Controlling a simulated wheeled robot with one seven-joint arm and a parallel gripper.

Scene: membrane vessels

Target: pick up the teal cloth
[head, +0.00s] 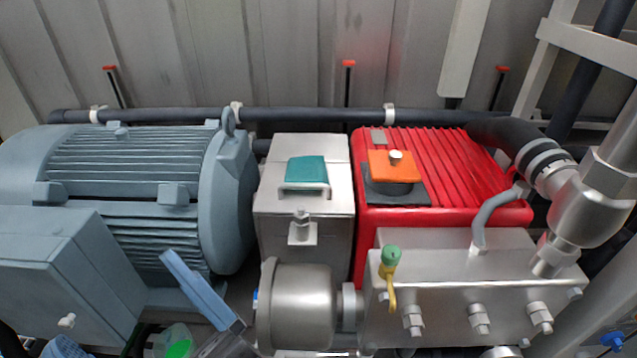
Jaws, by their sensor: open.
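The teal cloth (306,170) lies as a small folded rectangle on top of the grey metal box (268,207), between the blue-grey motor and the red housing. A pale metal handle (304,190) runs along its front edge; I cannot tell whether the two touch. My gripper is not in view, and nothing is seen holding the cloth.
The ribbed motor (130,160) stands left and the red finned housing (450,170) right, with an orange block (393,165) on it. A valve block (470,275) with a green-topped fitting (390,256) stands in front. A blue bar (198,288) slants up at lower left.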

